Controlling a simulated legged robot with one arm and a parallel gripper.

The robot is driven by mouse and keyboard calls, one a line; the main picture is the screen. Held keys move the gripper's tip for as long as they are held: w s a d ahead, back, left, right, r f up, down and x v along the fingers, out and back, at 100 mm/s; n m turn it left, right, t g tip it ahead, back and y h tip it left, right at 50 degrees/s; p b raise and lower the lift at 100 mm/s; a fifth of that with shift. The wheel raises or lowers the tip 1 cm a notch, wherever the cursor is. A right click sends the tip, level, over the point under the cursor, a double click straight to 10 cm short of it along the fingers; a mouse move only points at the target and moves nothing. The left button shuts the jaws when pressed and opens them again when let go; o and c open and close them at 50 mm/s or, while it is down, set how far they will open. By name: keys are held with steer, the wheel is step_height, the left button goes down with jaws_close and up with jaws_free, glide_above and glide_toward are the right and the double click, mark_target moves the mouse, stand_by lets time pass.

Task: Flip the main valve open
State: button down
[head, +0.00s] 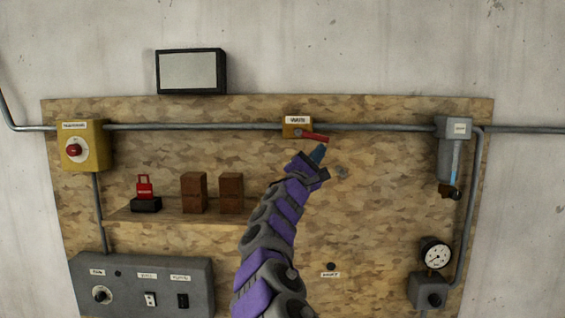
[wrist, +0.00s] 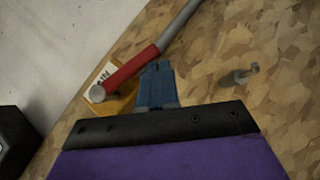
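The main valve (head: 296,120) is a small orange-yellow block with a white label on the grey pipe. Its red lever handle (head: 314,138) points right and slightly down in the head view. In the wrist view the red handle (wrist: 132,68) crosses in front of the labelled yellow block (wrist: 122,102). My gripper (head: 318,153) is just below the handle's right part. In the wrist view my gripper (wrist: 156,68) has its blue fingers together, with nothing seen between them. The fingertips are close beside the handle; I cannot tell whether they touch it.
A pipe (head: 210,126) runs across the board (head: 380,190). A yellow box with a red button (head: 73,150) is at left, a grey filter unit (head: 455,140) at right. A shelf holds a red padlock (head: 144,187) and brown blocks (head: 194,192). A gauge (head: 436,254) is lower right.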

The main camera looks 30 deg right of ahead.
steer(key=shift+s+d+r, duration=0.2)
steer(key=shift+d+r, duration=0.05)
steer(key=shift+r, duration=0.2)
steer(key=shift+s+d+r, duration=0.15)
steer(key=shift+d+r, duration=0.1)
steer(key=shift+r, duration=0.2)
